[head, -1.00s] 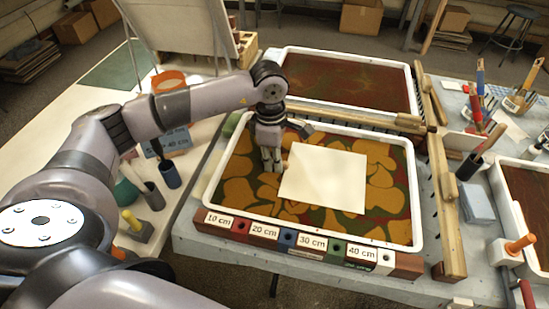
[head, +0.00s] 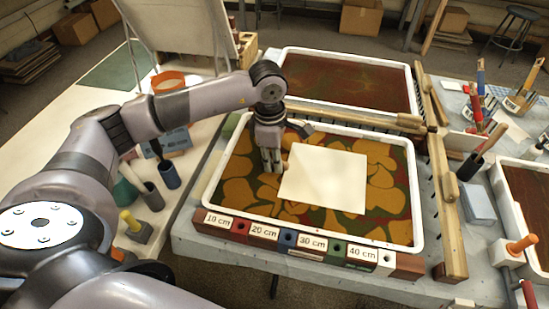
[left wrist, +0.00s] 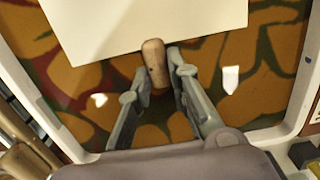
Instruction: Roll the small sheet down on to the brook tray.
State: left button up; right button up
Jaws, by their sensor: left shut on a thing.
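The small sheet (head: 322,180) is a cream square over the near marbled tray (head: 209,188), whose bath has orange, green and red patches. It looks flat, but I cannot tell whether its whole underside touches the bath. My left gripper (head: 271,167) is at the sheet's left edge, low over the tray. In the left wrist view the gripper (left wrist: 157,75) is shut on a short wooden peg (left wrist: 155,60) at the edge of the sheet (left wrist: 140,22). What the peg joins to is hidden. My right gripper is out of view.
A second tray (head: 411,85) with a dark red-brown bath stands behind. Coloured blocks with length labels (head: 313,244) line the near tray's front. A wooden rail (head: 447,210) runs along its right side. Pots and tools (head: 168,177) stand left, near my arm.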

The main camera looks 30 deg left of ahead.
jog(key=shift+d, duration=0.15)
pick_arm(q)
jog(key=o, duration=0.8)
jog(key=shift+o, duration=0.7)
jog(key=shift+o, duration=1.1)
jog(key=shift+r+p, duration=1.25)
jog(key=shift+r, duration=0.75)
jog(key=shift+r+p, duration=1.15)
jog(key=shift+r, duration=0.9)
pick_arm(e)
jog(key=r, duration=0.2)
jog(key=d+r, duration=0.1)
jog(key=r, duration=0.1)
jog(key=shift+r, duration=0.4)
